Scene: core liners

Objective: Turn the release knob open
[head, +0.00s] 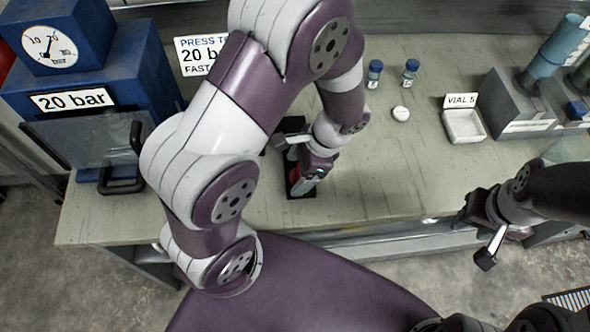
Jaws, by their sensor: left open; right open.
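My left gripper (291,163) is open. It hangs low over the bench at a small black-based device (302,191). A small red part (296,174) shows beside the gripper; I cannot tell if it is the release knob, or whether the fingers touch it. My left arm and gripper hide much of that device. A blue press unit (120,65) stands at the left with a round gauge (49,46) and a "20 bar" label (72,99). No knob is clearly visible on it. My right gripper (478,238) is open and empty near the bench's front edge, at the right.
A clear guard with a black handle (124,185) fronts the press. A sign (196,55) is partly hidden by my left arm. Two blue-capped vials (409,72), a white round piece (401,113) and a white "VIAL 5" tray (464,126) stand on the bench. A grey rack (515,105) is right.

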